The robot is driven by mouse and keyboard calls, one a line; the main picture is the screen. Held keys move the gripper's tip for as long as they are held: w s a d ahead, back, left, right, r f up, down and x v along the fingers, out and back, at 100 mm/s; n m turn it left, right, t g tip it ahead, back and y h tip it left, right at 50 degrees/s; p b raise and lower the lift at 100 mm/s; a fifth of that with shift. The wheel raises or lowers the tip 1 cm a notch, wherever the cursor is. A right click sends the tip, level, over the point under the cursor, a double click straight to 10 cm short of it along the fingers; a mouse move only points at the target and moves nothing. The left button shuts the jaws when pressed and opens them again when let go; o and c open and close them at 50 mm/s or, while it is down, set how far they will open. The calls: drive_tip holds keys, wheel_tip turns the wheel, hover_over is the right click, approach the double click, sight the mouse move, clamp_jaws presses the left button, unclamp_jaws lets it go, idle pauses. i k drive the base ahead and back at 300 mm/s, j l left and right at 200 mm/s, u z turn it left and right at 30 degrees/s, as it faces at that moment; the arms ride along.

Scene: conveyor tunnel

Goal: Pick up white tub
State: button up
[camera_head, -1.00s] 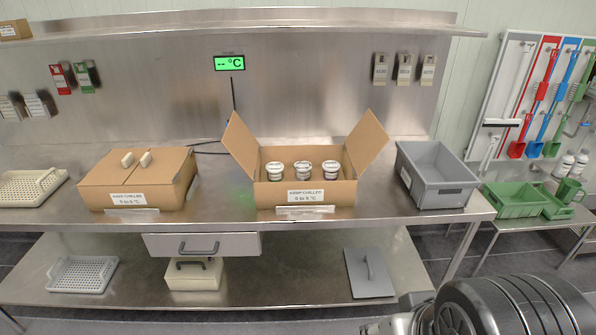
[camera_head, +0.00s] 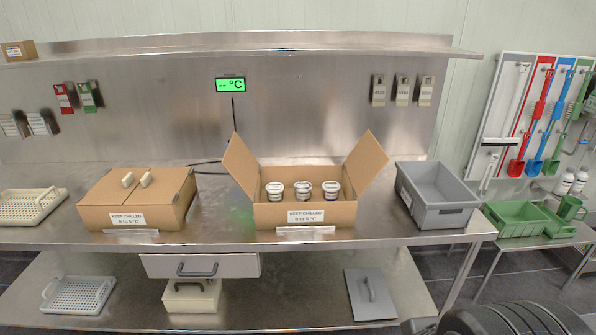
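Three white tubs stand upright in a row inside an open cardboard box on the steel bench: a left tub (camera_head: 274,191), a middle tub (camera_head: 302,190) and a right tub (camera_head: 331,191). Their lids and upper sides show, with dark bands below; the bottoms are hidden by the front wall of the box (camera_head: 270,215). The box's side flaps stand spread outward, and its front label reads KEEP CHILLED. My gripper is not in view. Only a dark rounded part, likely mine, shows at the lower right.
A closed cardboard box (camera_head: 130,199) stands left of the open one, with a cream tray (camera_head: 30,207) farther left. A grey bin (camera_head: 436,195) stands to the right. A steel shelf (camera_head: 250,42) runs above. Green trays (camera_head: 515,219) are at far right. Bare bench lies between the boxes.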

sight(303, 189)
drive_tip(key=i+j, duration=0.15)
drive_tip(key=i, duration=0.45)
drive_tip(key=i+j, duration=0.1)
drive_tip(key=i, duration=0.45)
drive_tip(key=i+j, duration=0.15)
drive_tip(key=i, duration=0.45)
